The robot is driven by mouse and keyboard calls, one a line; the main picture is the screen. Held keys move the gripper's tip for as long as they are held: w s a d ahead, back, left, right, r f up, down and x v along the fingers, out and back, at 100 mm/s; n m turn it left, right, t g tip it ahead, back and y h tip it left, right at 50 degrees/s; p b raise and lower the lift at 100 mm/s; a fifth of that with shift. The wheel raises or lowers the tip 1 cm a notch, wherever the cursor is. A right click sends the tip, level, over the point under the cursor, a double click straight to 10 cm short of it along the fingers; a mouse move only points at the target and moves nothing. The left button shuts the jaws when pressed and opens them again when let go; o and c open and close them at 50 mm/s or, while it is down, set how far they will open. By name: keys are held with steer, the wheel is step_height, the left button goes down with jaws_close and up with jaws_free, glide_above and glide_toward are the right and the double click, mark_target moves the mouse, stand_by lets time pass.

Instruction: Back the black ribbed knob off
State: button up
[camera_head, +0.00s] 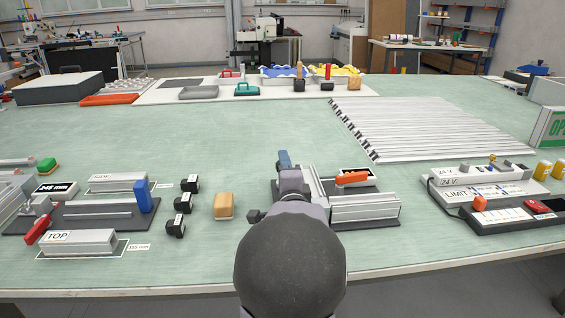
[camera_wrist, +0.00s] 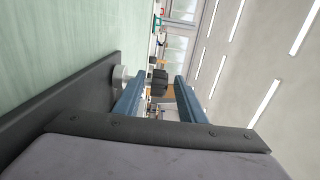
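The black ribbed knob (camera_wrist: 158,82) shows in the wrist view as a dark shape between the far ends of my gripper's two blue fingers. There is a gap on each side of it. I cannot tell how deep it lies between the fingertips. My gripper (camera_wrist: 160,85) is open and not touching the knob. In the head view my gripper (camera_head: 284,160) points away from me, low over a fixture with a dark base (camera_head: 384,222). The arm hides the knob there. A grey round part (camera_wrist: 122,76) sits beside the left finger in the wrist view.
The fixture carries an aluminium profile (camera_head: 365,207) and an orange-handled part (camera_head: 352,178), close on the right. A wooden block (camera_head: 224,205) and several black pieces (camera_head: 183,203) stand to the left. Long profiles (camera_head: 430,125) lie behind; a power strip (camera_head: 510,215) lies right.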

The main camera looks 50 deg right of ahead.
steer(key=shift+v, duration=1.2)
steer(key=shift+w, duration=0.1)
steer(key=w, duration=0.1)
steer(key=w+a+r+n+p, duration=0.1)
steer(key=w+a+n, duration=0.1)
steer(key=w, duration=0.1)
steer(key=shift+a+r+y+p, duration=0.2)
steer(key=shift+r+y+p, duration=0.1)
steer(key=shift+p, duration=0.1)
steer(key=shift+s+a+f+m+g+h+b, duration=0.3)
steer(key=shift+s+a+m+g+h+b, duration=0.15)
steer(key=shift+s+m+g+h, duration=0.5)
steer(key=shift+s+a+f+m+g+h+b, duration=0.4)
steer(key=shift+s+m+g+h, duration=0.25)
steer(key=shift+m+g, duration=0.5)
steer(key=shift+s+a+f+m+g+h+b, duration=0.2)
steer(key=shift+s+a+m+g+h+b, duration=0.25)
steer(key=shift+s+m+g+h, duration=0.55)
steer(key=shift+y, duration=0.3)
steer(key=x, duration=1.2)
steer(key=shift+w+p, duration=0.25)
steer(key=shift+p, duration=0.1)
steer(key=shift+r, duration=0.1)
